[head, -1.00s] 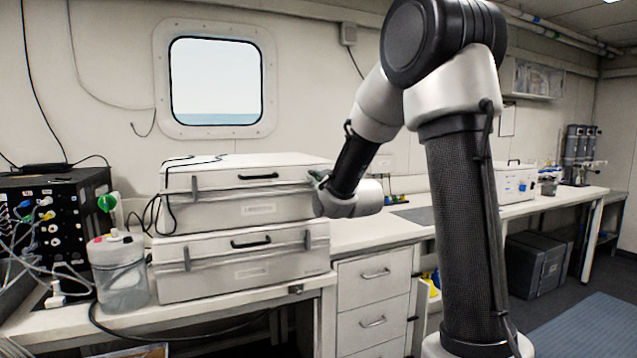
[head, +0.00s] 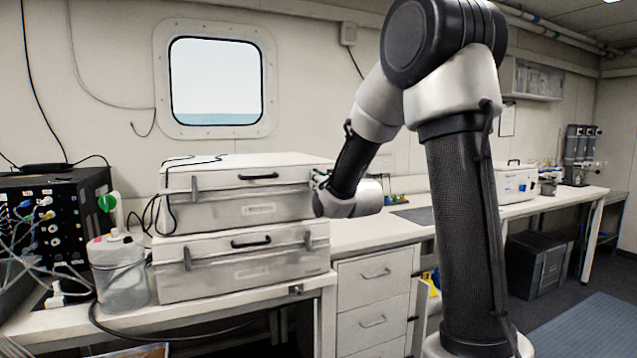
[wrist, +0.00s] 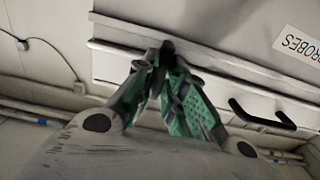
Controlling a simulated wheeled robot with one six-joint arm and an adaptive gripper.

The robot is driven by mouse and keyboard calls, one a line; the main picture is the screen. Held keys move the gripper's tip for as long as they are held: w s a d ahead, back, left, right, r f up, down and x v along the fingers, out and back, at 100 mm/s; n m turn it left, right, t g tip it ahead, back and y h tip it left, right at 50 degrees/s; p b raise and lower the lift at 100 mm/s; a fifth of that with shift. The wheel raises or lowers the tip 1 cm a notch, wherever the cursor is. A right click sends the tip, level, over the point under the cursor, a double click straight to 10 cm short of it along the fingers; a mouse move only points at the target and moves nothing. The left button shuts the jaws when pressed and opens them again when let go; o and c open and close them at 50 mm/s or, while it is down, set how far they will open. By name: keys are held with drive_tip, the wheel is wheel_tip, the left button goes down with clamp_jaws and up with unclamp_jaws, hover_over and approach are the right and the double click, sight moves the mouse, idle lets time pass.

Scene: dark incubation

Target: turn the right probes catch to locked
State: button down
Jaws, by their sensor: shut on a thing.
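The upper grey-white case (head: 225,182) sits on the bench, stacked on a second one. The wrist view shows its front with a PROBES label (wrist: 297,45) and a black handle (wrist: 262,118). My gripper (head: 318,180) is at the right end of the upper case's front. In the wrist view its green-padded fingers (wrist: 168,62) close together on the small dark right probes catch (wrist: 167,46) at the lid seam. The fingers hide most of the catch, so I cannot tell its angle. The left catch (head: 194,187) stands upright.
The lower case (head: 215,272) has its own catches and handle, just below my gripper. A plastic jug (head: 120,275) and a black cabled unit (head: 55,225) stand to the left. The bench right of the cases has a clear stretch (head: 365,232).

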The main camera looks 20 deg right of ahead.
drive_tip(key=shift+f, duration=0.1)
drive_tip(key=c, duration=1.5)
unclamp_jaws()
drive_tip(key=shift+s, duration=0.1)
drive_tip(key=s, duration=0.7)
drive_tip(key=shift+s, duration=0.2)
